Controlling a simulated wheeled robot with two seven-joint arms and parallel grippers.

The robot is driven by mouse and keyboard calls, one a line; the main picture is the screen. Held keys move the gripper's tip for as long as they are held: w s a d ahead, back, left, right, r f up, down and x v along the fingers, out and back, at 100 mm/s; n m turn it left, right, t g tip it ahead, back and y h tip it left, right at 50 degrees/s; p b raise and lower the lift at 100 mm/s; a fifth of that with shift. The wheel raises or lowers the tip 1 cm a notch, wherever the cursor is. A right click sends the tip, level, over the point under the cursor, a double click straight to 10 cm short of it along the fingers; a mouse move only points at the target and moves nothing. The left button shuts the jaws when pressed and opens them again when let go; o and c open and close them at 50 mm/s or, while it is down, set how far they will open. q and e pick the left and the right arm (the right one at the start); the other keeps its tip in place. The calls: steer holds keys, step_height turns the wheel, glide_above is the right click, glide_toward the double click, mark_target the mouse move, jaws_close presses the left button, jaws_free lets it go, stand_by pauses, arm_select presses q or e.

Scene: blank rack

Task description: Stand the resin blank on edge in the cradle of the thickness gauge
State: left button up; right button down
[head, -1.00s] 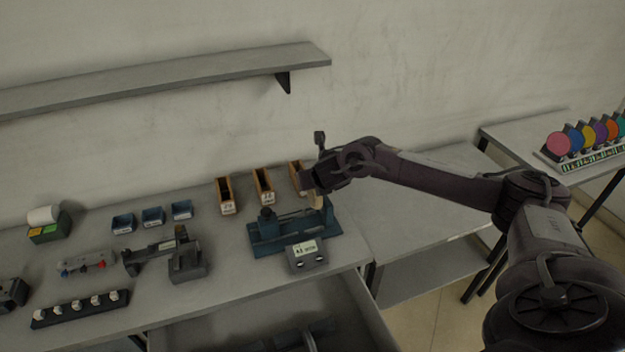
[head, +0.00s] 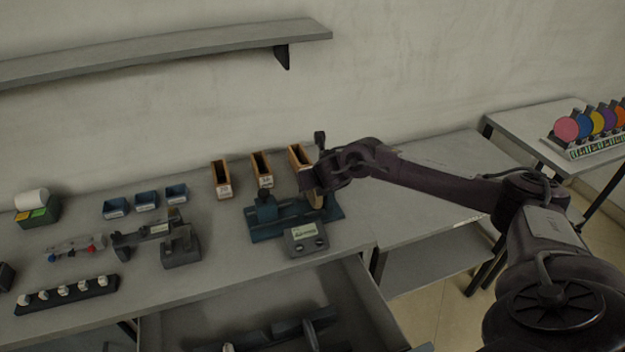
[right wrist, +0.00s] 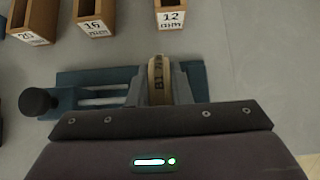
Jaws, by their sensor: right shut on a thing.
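The thickness gauge (head: 268,232) is a blue-green fixture with a round knob at its left end; it also shows in the right wrist view (right wrist: 85,77). My right gripper (head: 318,186) is over the gauge's right end, shut on the resin blank (head: 316,200). In the right wrist view the blank (right wrist: 158,82) is a pale tan disc seen edge-on, with dark lettering on its rim, between the two grey fingers (right wrist: 160,90). It stands upright over the gauge. Its lower edge is hidden, so I cannot tell whether it touches the cradle. My left gripper is not in view.
A grey readout box (head: 306,239) stands in front of the gauge. Wooden slots (head: 263,170) labelled with sizes stand behind it. Blue bins (head: 146,200) and another device (head: 165,240) are to the left. An open drawer (head: 365,310) juts out below.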

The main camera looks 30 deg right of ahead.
steer(key=c, duration=1.3)
jaws_free()
steer(key=shift+r, duration=0.1)
steer(key=shift+o, duration=0.2)
steer(key=b+v, duration=0.1)
steer(key=v, duration=0.6)
steer(key=shift+s+r, duration=0.1)
steer(key=shift+s, duration=0.05)
steer(key=shift+a+r, duration=0.2)
steer(key=shift+s, duration=0.15)
